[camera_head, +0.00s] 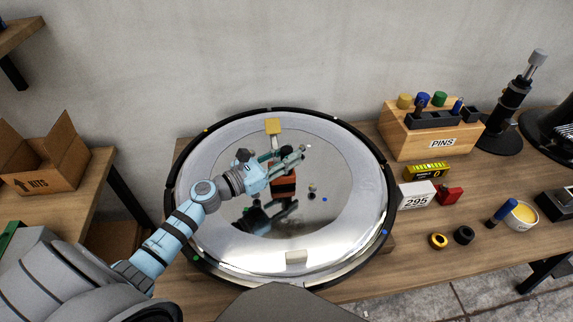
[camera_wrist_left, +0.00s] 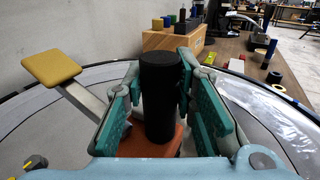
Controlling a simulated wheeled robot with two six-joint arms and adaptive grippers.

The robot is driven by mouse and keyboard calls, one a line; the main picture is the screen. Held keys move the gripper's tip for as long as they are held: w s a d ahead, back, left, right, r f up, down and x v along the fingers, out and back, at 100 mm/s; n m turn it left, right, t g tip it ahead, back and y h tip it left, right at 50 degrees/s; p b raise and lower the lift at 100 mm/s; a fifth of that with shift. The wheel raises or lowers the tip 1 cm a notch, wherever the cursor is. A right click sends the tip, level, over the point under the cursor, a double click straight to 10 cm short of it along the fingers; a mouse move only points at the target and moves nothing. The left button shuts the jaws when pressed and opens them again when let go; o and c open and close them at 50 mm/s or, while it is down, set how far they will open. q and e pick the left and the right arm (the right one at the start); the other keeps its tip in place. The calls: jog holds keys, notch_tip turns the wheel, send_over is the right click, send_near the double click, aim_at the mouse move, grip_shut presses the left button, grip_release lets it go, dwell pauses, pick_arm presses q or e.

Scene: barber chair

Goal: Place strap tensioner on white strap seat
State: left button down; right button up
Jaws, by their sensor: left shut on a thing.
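My left gripper (camera_head: 288,158) is over the mirror-like round disc (camera_head: 235,262), toward its far half. In the left wrist view its teal-padded fingers (camera_wrist_left: 160,98) are shut on a black upright cylinder (camera_wrist_left: 160,85) with an orange-red block (camera_wrist_left: 140,145) below it. I take this to be the strap tensioner; its orange-red block also shows in the head view (camera_head: 284,187). I cannot tell whether the block touches the disc. My right gripper is not in view.
Small knobs (camera_head: 312,190) show on the disc right of the block. A wooden PINS box (camera_head: 430,139), a white 295 box (camera_head: 416,194) and a cream-filled bowl (camera_head: 521,215) stand on the bench to the right.

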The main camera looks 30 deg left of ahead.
pick_arm(q)
jog(key=shift+f, duration=0.2)
jog(key=c, duration=1.7)
grip_release()
jog(key=shift+f, duration=0.2)
jog(key=o, duration=0.4)
jog(key=shift+r, duration=0.1)
